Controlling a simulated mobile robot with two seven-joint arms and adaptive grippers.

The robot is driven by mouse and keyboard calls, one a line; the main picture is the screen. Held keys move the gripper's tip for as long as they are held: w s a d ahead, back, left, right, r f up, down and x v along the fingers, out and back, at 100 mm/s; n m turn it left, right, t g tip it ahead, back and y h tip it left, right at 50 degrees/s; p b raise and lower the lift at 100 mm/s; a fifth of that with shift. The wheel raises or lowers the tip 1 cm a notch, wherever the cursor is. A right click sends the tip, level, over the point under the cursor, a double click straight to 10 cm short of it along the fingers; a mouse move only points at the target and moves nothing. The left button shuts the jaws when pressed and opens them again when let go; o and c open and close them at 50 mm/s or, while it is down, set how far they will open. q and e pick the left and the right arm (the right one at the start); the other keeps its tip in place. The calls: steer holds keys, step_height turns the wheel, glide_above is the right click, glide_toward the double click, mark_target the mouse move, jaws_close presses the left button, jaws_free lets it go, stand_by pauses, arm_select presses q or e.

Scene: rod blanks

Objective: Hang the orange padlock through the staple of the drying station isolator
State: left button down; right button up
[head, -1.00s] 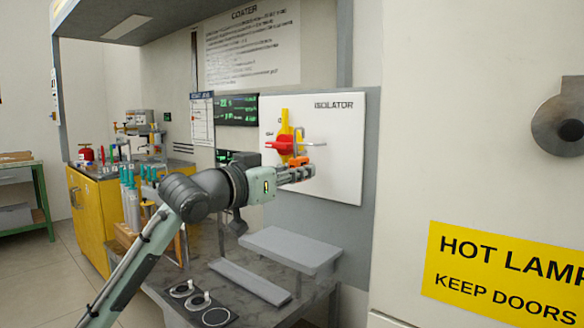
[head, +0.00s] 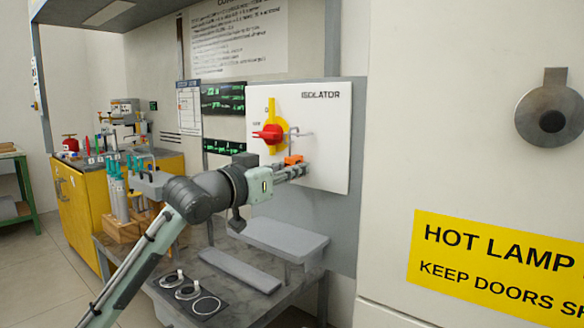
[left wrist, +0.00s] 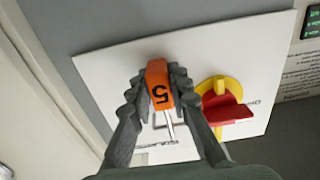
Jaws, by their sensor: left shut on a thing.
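The orange padlock (head: 293,160) is in my left gripper (head: 303,170), which is shut on its body in front of the isolator panel (head: 325,160). The left wrist view shows the padlock (left wrist: 158,82), marked 5, between both fingers of the left gripper (left wrist: 158,78). Its grey shackle (head: 291,141) rises above the body beside the thin metal staple (head: 304,133). I cannot tell whether the shackle passes through the staple. The red isolator handle (head: 268,134) sits on a yellow plate (head: 271,112), left of the padlock. My right gripper is not in view.
A grey bench (head: 255,290) with a raised step (head: 280,238) stands below the panel. Blue-handled tools in a wooden block (head: 125,226) stand left of my arm. A large pale cabinet with a yellow hot lamp sign (head: 495,262) fills the right side.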

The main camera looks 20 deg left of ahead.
arm_select(q)
steer(key=c, duration=1.3)
jaws_free()
steer(key=shift+c, duration=0.2)
